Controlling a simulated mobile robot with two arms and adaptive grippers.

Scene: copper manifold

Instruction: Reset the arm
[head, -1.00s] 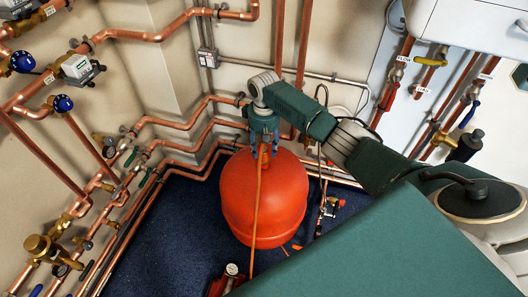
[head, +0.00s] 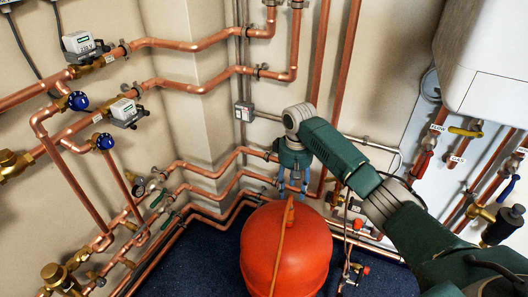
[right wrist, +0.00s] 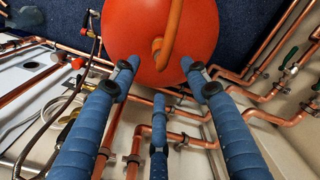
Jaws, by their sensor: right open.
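My right arm (head: 345,160) reaches in from the right in the head view. Its right gripper (head: 292,188) points down with blue fingers, just behind the top of a red-orange tank (head: 312,255). In the right wrist view, the blue fingers of the gripper (right wrist: 160,72) are spread apart with nothing between them. The tank (right wrist: 120,30) lies beyond the fingertips, with an orange hose (right wrist: 172,32) on its top. I cannot tell whether any finger touches the tank. My left gripper is out of view.
Copper pipes (head: 195,85) with blue-handled valves (head: 78,100) run along the left and back walls. A white boiler (head: 500,60) hangs at the upper right, with red and yellow valve handles below it. Blue carpet (head: 205,262) is open left of the tank.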

